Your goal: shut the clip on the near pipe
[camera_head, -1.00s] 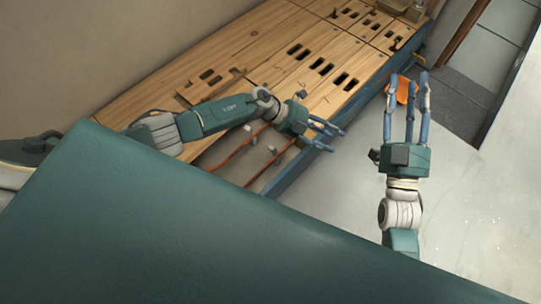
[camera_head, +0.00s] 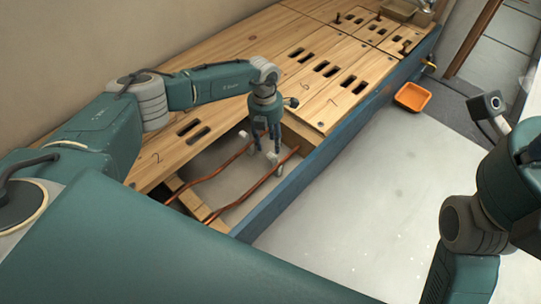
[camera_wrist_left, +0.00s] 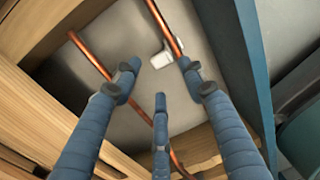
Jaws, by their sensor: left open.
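The near copper pipe (camera_head: 240,198) runs through the open recess beside the blue rail. In the left wrist view the near pipe (camera_wrist_left: 164,24) is at top centre. A pale clip (camera_wrist_left: 161,58) sits at it, with a small white part on its other side; I cannot tell how far it is closed. My left gripper (camera_head: 266,150) points down into the recess. Its three fingers (camera_wrist_left: 158,92) are spread and empty, with the clip just beyond their tips. My right arm is at the right edge of the head view; its fingers are not visible.
The far copper pipe (camera_head: 208,174) runs alongside; it also shows in the left wrist view (camera_wrist_left: 90,56). Slotted wooden panels (camera_head: 312,82) border the recess, and the blue rail (camera_head: 318,160) bounds its near side. An orange tray (camera_head: 412,97) lies on the open floor.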

